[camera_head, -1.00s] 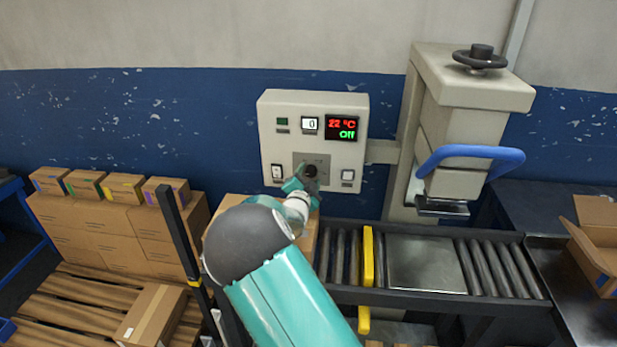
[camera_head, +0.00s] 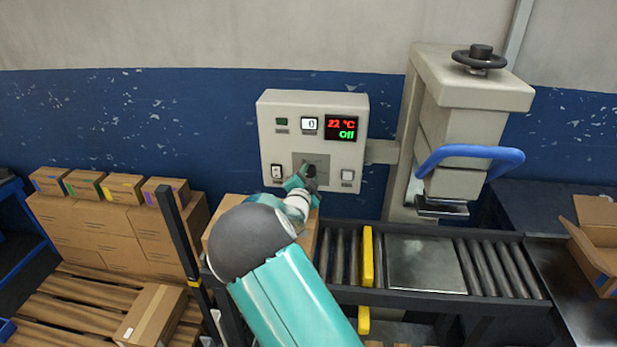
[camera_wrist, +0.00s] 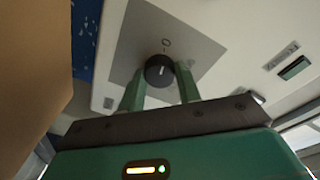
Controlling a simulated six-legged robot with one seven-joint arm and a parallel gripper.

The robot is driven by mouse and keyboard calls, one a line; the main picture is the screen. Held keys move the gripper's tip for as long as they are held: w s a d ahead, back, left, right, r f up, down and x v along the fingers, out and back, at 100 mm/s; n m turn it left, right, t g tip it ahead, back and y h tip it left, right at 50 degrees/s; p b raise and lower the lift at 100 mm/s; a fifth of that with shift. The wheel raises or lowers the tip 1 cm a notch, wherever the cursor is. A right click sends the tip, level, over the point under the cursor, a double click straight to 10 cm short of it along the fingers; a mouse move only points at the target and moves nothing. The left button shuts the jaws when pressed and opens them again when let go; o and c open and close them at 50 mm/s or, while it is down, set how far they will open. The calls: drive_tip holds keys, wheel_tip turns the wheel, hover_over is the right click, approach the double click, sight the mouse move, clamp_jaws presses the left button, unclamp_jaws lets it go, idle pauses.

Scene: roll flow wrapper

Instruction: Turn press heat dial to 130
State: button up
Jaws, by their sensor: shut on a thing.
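The black heat dial (camera_wrist: 159,71) sits on a grey plate (camera_wrist: 130,40) of the white control panel. In the wrist view its white mark points roughly toward a small circle printed on the plate. My gripper (camera_wrist: 160,85) is shut on the dial, one green finger on each side. In the head view the dial (camera_head: 310,170) is partly hidden by my gripper (camera_head: 303,180). The panel display (camera_head: 342,127) shows a red "22 °C" and a green "Off".
The panel (camera_head: 285,150) also bears a small counter reading 0 and switches. The press (camera_head: 455,130) with a blue handle stands to the right, above a roller conveyor (camera_head: 425,265). A cardboard box (camera_wrist: 30,60) is close at the left in the wrist view.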

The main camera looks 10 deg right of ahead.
drive_tip(key=m, duration=0.5)
drive_tip(key=shift+g, duration=0.3)
drive_tip(key=m+y, duration=0.1)
drive_tip(key=m, duration=0.4)
drive_tip(key=shift+d+r, duration=0.1)
drive_tip(key=m, duration=0.5)
drive_tip(key=m+y, duration=0.1)
drive_tip(key=m, duration=0.4)
drive_tip(key=shift+d, duration=0.1)
drive_tip(key=m, duration=0.4)
drive_tip(key=shift+s+y, duration=0.1)
drive_tip(key=shift+y, duration=0.3)
drive_tip(key=m+t, duration=0.1)
drive_tip(key=m, duration=0.4)
drive_tip(key=shift+d+m, duration=0.1)
drive_tip(key=shift+m, duration=0.2)
drive_tip(key=m, duration=0.5)
drive_tip(key=shift+t, duration=0.4)
drive_tip(key=shift+f+m, duration=0.2)
drive_tip(key=shift+m, duration=2.2)
